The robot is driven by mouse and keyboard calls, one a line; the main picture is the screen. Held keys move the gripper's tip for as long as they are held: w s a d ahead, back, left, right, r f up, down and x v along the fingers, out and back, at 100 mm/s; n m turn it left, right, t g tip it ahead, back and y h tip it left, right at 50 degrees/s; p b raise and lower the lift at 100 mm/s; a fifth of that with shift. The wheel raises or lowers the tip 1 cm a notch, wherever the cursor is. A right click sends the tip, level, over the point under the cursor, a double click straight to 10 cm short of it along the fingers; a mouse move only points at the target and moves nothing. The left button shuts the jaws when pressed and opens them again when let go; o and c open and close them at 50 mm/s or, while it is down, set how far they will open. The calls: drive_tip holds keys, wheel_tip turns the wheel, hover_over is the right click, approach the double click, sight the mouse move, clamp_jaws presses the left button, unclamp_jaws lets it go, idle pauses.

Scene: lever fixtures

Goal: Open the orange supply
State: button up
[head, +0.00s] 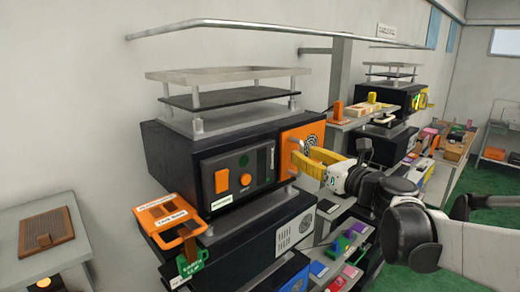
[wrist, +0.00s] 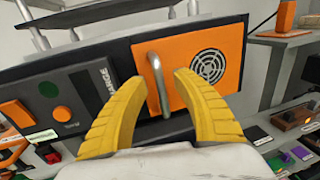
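The orange supply door (head: 311,132) is a square panel with a round grille on the front of a black box unit. It appears shut. It also shows in the wrist view (wrist: 226,48), where a grey upright bar handle (wrist: 158,84) stands on its left part. My gripper (head: 303,156) has yellow ribbed fingers and is at the door's front. In the wrist view my gripper (wrist: 160,76) is open, with one finger on each side of the handle in the picture. I see gaps between the fingers and the handle. I cannot tell how deep the fingertips reach.
Left of the door is a dark panel with orange knobs (head: 222,181) and a green indicator. An orange tagged bracket (head: 168,214) hangs at the lower left. Another black unit stands farther back. Shelves with small coloured items (head: 345,245) lie below right of the door.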

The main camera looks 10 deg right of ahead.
drive_tip(key=shift+x, duration=1)
drive_tip(key=shift+c, duration=0.5)
clamp_jaws()
drive_tip(key=w+d+v, duration=0.1)
drive_tip(key=d+v, duration=0.1)
drive_tip(key=v, duration=1)
drive_tip(key=shift+s+d, duration=0.25)
drive_tip(key=shift+s, duration=0.1)
drive_tip(key=shift+r, duration=0.1)
drive_tip(key=shift+o, duration=0.5)
unclamp_jaws()
